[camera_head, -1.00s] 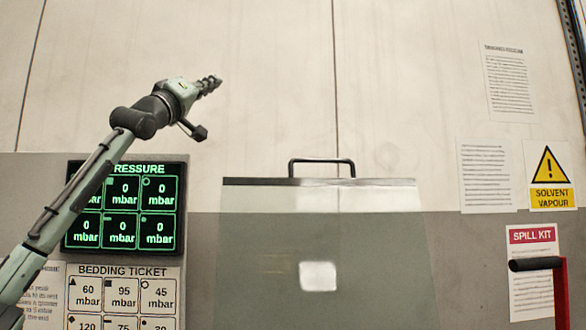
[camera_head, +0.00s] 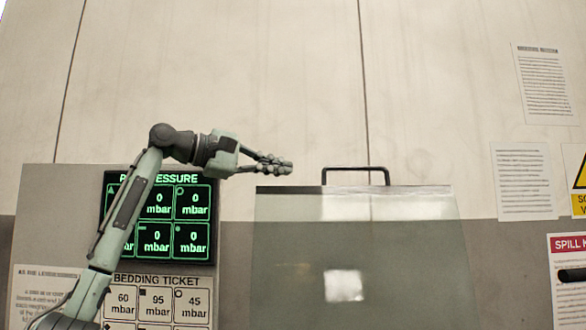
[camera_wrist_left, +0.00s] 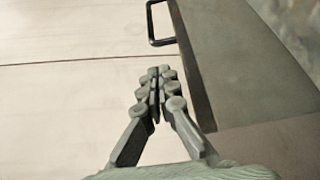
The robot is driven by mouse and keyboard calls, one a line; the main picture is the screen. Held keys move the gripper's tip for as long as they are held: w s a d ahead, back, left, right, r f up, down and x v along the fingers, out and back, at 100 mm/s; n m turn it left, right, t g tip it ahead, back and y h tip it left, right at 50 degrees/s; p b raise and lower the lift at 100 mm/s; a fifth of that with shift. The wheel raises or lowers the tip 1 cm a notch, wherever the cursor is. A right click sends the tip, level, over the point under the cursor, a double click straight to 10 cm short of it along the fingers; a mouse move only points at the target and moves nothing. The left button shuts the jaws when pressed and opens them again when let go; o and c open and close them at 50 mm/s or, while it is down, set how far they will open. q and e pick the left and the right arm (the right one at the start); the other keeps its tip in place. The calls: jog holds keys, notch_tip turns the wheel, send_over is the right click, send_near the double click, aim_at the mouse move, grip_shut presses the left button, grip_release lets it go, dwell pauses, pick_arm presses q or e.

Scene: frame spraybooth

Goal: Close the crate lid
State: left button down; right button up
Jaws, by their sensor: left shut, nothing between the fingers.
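The lid is a see-through, greyish panel (camera_head: 400,255) standing raised in the head view, with a dark top edge and a black bar handle (camera_head: 357,170) on that edge. The crate's body is not in view. My left gripper (camera_head: 289,165) is shut and empty, just above the lid's top left corner and left of the handle. In the left wrist view the closed fingers (camera_wrist_left: 158,75) lie beside the lid's dark edge (camera_wrist_left: 192,65), with the handle (camera_wrist_left: 152,25) ahead; I cannot tell whether they touch the edge. My right gripper is not in view.
A pressure display (camera_head: 191,240) and a bedding ticket (camera_head: 160,300) are behind my left arm. Paper notices (camera_head: 523,180) and a spill kit sign (camera_head: 570,247) are on the wall at right. The space above the handle looks clear.

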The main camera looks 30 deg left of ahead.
pick_arm(q)
jog(key=r+p+x, duration=0.1)
jog(key=x, duration=0.7)
jog(key=shift+f, duration=0.5)
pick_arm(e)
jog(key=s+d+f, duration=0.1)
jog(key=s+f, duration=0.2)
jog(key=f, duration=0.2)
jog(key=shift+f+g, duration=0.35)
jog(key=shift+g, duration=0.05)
pick_arm(q)
jog(key=shift+d, duration=0.1)
